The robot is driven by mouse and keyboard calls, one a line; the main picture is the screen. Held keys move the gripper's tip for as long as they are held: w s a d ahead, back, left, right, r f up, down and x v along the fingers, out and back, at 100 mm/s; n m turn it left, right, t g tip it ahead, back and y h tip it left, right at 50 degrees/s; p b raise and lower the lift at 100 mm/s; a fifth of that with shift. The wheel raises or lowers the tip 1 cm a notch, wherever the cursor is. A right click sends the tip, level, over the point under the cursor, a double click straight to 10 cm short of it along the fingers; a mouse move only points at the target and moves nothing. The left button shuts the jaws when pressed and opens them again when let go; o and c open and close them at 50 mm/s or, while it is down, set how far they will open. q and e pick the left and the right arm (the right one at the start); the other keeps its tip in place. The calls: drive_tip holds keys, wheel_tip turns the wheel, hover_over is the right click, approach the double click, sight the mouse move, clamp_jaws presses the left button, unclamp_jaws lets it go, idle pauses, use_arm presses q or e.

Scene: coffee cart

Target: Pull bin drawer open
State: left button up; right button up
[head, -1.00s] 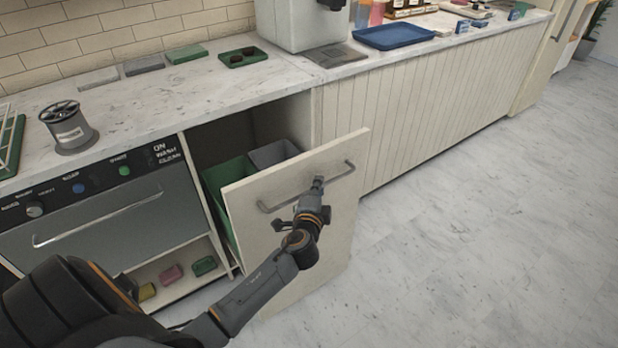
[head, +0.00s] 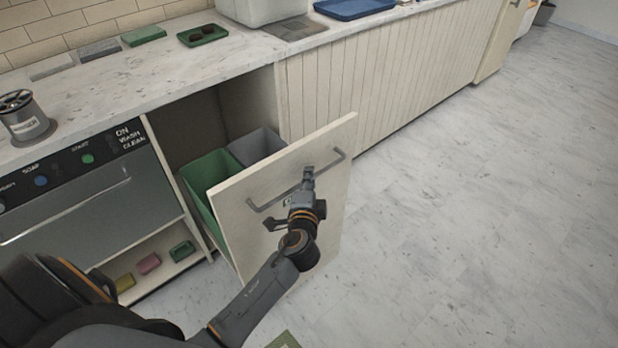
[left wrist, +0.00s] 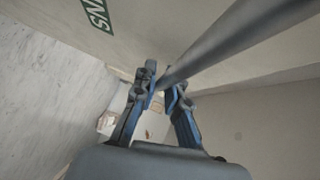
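The bin drawer has a cream front panel (head: 325,180) with a grey bar handle (head: 335,161). It stands pulled out from the cabinet under the counter. Behind the panel, a green bin (head: 207,170) and a grey bin (head: 258,145) show from above. My left gripper (head: 308,172) is at the middle of the handle. My right gripper is not in view.
A dishwasher (head: 80,195) stands left of the drawer, with a low shelf of coloured blocks below it. The counter (head: 190,70) runs above. Open marble floor (head: 470,210) lies to the right. A green patch (head: 284,341) shows at the bottom edge.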

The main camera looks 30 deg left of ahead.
use_arm(q)
drive_tip(key=o, duration=0.3)
drive_tip(key=shift+s, duration=0.1)
drive_tip(key=v, duration=1.2)
drive_tip(key=shift+f, duration=0.15)
